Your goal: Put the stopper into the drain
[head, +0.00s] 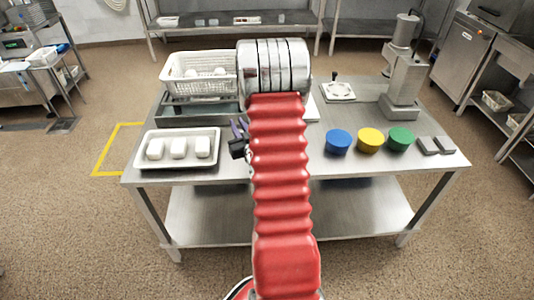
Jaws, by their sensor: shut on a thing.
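My gripper (239,138) shows only in part, just left of my red arm, above the table between the tray and the arm. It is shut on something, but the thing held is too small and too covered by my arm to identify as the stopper. A pale square plate (338,92) with a round fitting lies at the back of the table, right of my arm. A small dark upright piece (335,77) stands at its back edge. I cannot tell whether this plate is the drain. My gripper is well to its left and nearer the front.
On the steel table (322,164), a white tray (178,163) holds 3 white blocks at left. A white perforated basket (200,88) stands behind. Blue (338,141), yellow (370,140) and green (400,138) round pieces stand right. A grey machine (404,80) stands back right.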

